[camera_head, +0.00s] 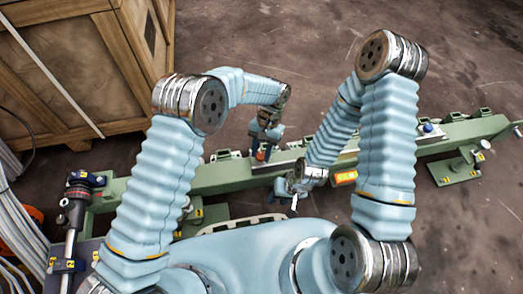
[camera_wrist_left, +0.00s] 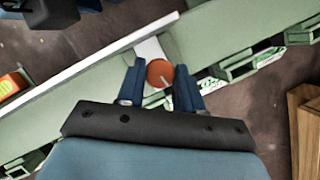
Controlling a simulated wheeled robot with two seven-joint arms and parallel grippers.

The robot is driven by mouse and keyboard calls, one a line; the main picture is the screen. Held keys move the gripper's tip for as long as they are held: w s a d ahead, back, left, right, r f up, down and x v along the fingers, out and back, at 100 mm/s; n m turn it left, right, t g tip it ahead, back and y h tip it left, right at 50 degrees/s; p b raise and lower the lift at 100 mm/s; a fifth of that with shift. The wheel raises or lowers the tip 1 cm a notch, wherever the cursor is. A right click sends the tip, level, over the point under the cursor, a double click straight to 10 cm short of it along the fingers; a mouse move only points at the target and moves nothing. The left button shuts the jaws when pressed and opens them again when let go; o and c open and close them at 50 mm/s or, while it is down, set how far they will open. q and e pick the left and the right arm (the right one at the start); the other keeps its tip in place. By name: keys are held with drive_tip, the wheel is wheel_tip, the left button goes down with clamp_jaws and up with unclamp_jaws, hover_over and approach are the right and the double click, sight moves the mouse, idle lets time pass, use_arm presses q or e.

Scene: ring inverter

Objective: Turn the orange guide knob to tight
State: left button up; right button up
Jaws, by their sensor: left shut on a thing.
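The round orange guide knob (camera_wrist_left: 160,73) sits on a pale plate on the green rail, with a thin light mark on its face. My left gripper (camera_wrist_left: 159,80) has its two blue fingers on either side of the knob, closed on it. In the head view my left gripper (camera_head: 264,148) reaches down to the rail, and a small orange-red part of the knob (camera_head: 261,155) shows by its fingers. My right gripper (camera_head: 290,189) hangs in front of the rail, apart from the knob. Its fingers are too small to read.
The long green rail (camera_head: 440,143) crosses the floor with brackets along it. A wooden crate (camera_head: 60,75) stands at the back left. Pale cables (camera_head: 25,225) lie at the left edge. Floor behind the rail is clear.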

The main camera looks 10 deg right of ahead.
use_arm(q)
drive_tip(key=shift+m, duration=0.5)
drive_tip(key=shift+t, duration=0.3)
drive_tip(key=o, duration=0.8)
drive_tip(key=shift+c, duration=0.2)
drive_tip(key=p+v, duration=0.2)
drive_tip(key=v, duration=1.2)
drive_tip(key=shift+d, duration=0.2)
drive_tip(key=shift+f, duration=0.1)
